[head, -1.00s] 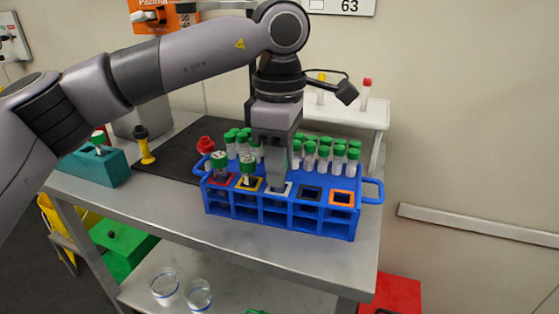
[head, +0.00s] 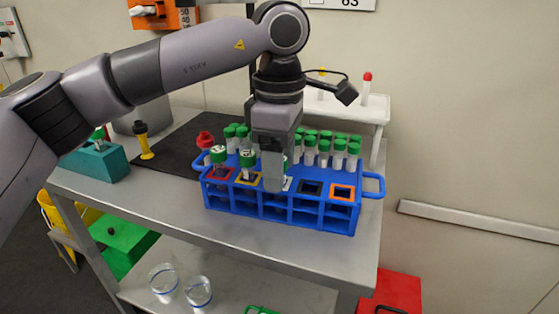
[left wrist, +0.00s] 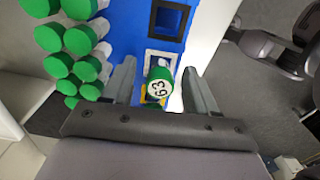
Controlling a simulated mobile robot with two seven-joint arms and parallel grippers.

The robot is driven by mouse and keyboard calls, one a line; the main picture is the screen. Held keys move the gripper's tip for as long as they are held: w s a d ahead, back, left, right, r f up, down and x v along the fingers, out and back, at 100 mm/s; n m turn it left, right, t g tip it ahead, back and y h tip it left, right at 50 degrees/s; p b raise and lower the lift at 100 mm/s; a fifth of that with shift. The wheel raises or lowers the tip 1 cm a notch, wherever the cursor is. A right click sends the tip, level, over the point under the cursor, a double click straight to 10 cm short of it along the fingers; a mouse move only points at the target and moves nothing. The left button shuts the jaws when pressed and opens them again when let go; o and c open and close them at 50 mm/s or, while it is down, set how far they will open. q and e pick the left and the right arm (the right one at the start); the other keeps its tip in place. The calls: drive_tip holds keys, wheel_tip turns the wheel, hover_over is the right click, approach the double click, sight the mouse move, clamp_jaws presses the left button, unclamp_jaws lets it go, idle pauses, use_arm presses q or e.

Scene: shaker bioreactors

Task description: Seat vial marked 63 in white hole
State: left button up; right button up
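The vial marked 63 (left wrist: 158,84) has a green cap with the number on top. In the left wrist view it stands at the white-framed hole (left wrist: 164,58) of the blue rack (head: 323,216), its cap overlapping part of the frame. My left gripper (left wrist: 160,78) is open around it, with a gap on each side of the cap. In the head view my left gripper (head: 273,180) is down over the white hole and hides most of the vial. How deep the vial sits cannot be told. My right gripper is not in view.
Green-capped vials stand in the red-framed (head: 219,157) and yellow-framed (head: 247,160) holes. The dark-framed (head: 312,188) and orange-framed (head: 343,192) holes are empty. Several green-capped vials (head: 338,150) stand behind. A teal block (head: 95,163) is at left.

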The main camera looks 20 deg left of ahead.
use_arm(q)
drive_tip(key=shift+r, duration=0.8)
wheel_tip(320, 180, up, 6)
drive_tip(key=shift+f+p, duration=0.2)
drive_tip(key=shift+p, duration=0.15)
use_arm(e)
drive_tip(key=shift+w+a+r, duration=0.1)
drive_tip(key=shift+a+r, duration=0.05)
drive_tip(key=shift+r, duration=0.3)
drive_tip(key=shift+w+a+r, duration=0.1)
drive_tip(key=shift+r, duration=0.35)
